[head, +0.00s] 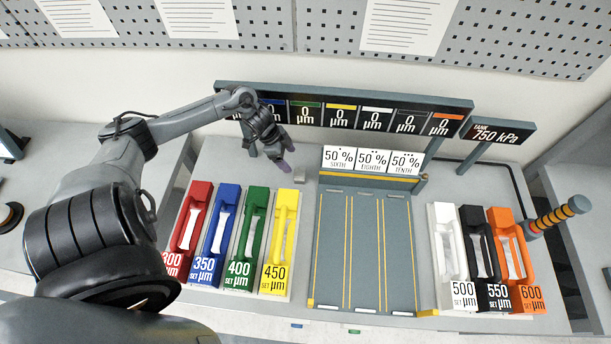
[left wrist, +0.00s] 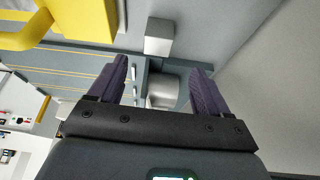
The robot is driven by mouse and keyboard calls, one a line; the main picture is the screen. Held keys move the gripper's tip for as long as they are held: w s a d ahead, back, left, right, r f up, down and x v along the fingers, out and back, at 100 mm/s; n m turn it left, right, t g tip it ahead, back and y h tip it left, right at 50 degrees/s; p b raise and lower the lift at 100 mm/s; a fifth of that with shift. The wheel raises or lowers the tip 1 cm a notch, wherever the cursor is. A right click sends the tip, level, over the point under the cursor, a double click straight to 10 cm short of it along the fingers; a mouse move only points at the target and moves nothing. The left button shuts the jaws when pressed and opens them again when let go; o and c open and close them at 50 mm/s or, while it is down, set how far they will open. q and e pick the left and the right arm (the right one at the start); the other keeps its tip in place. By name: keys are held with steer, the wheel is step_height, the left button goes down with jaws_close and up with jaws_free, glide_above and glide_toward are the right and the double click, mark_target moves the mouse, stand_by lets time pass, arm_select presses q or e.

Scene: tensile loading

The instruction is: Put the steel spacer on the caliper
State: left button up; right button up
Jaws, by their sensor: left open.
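My left gripper (head: 276,158) is open above the back of the table, behind the coloured blocks. In the left wrist view its two purple fingers (left wrist: 160,72) stand apart with nothing gripped. A small light-grey block (head: 299,175), which looks like the steel spacer, sits on the table just right of the gripper; it also shows in the left wrist view (left wrist: 158,37), beyond the fingertips. A silvery rounded piece (left wrist: 163,90) on a blue-grey fixture shows between the fingers. I cannot tell whether it is the caliper. My right gripper is not in view.
Red (head: 188,230), blue (head: 216,235), green (head: 247,238) and yellow (head: 281,240) handled blocks stand left of the lane board (head: 366,245). White, black and orange (head: 513,262) ones stand right. A display rail (head: 450,104) runs behind the gripper.

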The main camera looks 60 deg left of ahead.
mark_target(300, 172)
arm_select(q)
steer(key=x, duration=0.4)
steer(key=shift+f, duration=0.15)
steer(key=shift+b+x, duration=0.4)
steer(key=shift+x, duration=2.7)
steer(key=shift+d, duration=0.2)
steer(key=shift+c, duration=0.4)
steer(key=shift+w, duration=0.1)
jaws_close()
